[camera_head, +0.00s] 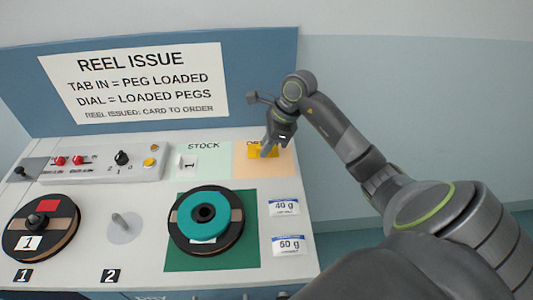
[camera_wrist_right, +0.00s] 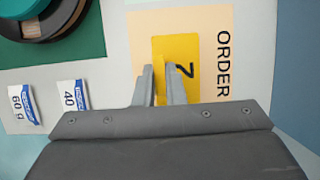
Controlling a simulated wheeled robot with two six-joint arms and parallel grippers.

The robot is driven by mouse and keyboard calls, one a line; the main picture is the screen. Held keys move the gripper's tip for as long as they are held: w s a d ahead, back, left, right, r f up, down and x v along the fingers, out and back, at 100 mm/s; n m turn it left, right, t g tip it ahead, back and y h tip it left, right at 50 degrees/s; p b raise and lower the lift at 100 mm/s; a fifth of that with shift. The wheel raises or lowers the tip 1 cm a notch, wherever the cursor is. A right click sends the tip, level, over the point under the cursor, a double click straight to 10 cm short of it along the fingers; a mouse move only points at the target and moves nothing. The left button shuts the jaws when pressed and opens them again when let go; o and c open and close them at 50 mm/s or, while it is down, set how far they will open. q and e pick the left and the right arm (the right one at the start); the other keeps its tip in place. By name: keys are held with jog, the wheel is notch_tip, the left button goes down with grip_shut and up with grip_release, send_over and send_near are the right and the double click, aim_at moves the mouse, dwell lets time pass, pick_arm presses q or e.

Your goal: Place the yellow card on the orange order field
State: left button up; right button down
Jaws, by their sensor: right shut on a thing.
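The yellow card (camera_wrist_right: 176,62), marked with a dark 2, is over the pale orange order field (camera_wrist_right: 207,22) in the right wrist view. My right gripper (camera_wrist_right: 165,72) is shut on a yellow upright part of the card. In the head view the card (camera_head: 263,151) shows beneath my right gripper (camera_head: 270,152), over the order field (camera_head: 255,170) at the back right of the table. I cannot tell whether the card touches the field. My left gripper is not in view.
A white card marked 1 (camera_head: 187,166) is on the green stock field (camera_head: 207,158). A teal reel (camera_head: 204,216) lies on the dark green square. A reel marked 1 (camera_head: 42,228), a bare peg 2 (camera_head: 122,224) and a control box (camera_head: 105,164) stand to the left.

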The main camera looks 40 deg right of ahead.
notch_tip(320, 180, down, 3)
jog(key=shift+f+p, duration=0.15)
jog(key=shift+p, duration=0.2)
jog(key=shift+f, duration=0.25)
jog(key=shift+f, duration=0.1)
jog(key=shift+f+b, duration=0.1)
jog(key=shift+b, duration=0.2)
jog(key=c, duration=1.5)
grip_release()
